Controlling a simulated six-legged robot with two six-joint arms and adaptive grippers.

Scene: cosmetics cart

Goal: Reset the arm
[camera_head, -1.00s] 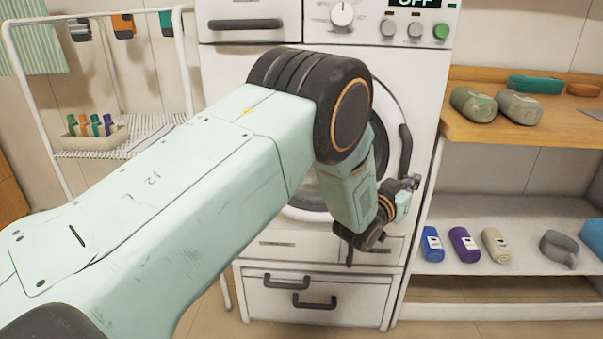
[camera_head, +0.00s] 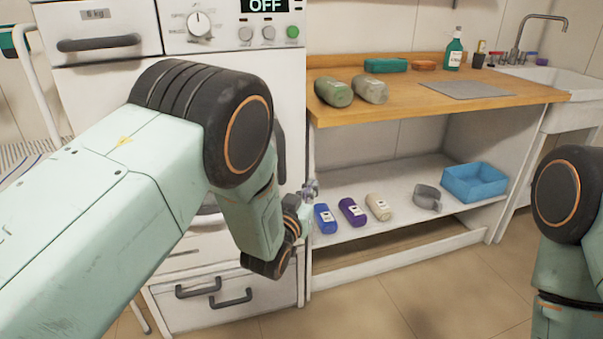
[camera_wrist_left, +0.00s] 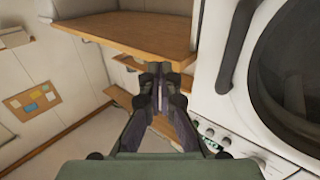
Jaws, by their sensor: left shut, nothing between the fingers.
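My left arm comes in from the left in the head view, in front of the washing machine (camera_head: 255,300). My left gripper (camera_head: 310,188) is small there, beside the machine's right edge and near the shelf with the bottles. In the left wrist view my left gripper (camera_wrist_left: 162,72) shows its two dark fingers close together at the tips, shut with nothing between them. Part of my right arm shows at the right edge of the head view, but its gripper is out of the picture.
The shelf below (camera_head: 405,178) holds a blue bottle (camera_head: 325,218), a purple bottle (camera_head: 352,211), a beige bottle (camera_head: 378,206), a grey scoop (camera_head: 427,198) and a blue bin (camera_head: 475,182). Floor at front right is clear.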

